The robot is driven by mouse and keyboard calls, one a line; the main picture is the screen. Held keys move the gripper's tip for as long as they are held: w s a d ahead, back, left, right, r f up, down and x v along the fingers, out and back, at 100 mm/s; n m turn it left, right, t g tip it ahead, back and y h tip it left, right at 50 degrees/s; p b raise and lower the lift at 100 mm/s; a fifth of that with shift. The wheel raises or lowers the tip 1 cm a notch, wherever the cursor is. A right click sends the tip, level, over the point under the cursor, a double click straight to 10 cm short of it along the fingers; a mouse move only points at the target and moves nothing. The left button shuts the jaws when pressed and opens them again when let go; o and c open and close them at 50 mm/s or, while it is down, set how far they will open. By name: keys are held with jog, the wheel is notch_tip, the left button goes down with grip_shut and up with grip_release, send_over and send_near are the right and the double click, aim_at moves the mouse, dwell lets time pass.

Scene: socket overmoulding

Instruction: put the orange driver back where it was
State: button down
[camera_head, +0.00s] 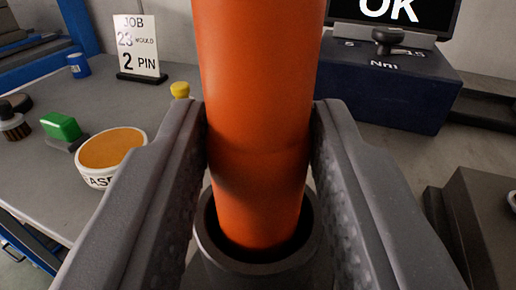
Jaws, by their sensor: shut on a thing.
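The orange driver (258,90) stands upright in the middle of the camera view, large and close. My gripper (262,135) is shut on it, with one grey finger on each side. The driver's lower end is inside the round mouth of a dark grey holder (208,245). The holder's rim surrounds it, with a dark gap showing around the driver. How deep the driver sits, and whether it touches the bottom, is hidden. The driver's top is cut off by the picture's upper edge.
A tub of orange paste (100,180), a green-topped block (62,127) and a brush (14,122) are on the grey table at left. A job card (137,45) stands behind. A dark blue tester box (385,90) with an "OK" screen (390,12) is at back right.

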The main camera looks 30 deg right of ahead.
jog(key=shift+f+b, duration=0.4)
jog(key=shift+f, duration=0.1)
dwell(0.3)
jog(key=c, duration=1)
grip_release()
jog(key=shift+o, duration=0.2)
jog(key=shift+a, duration=0.1)
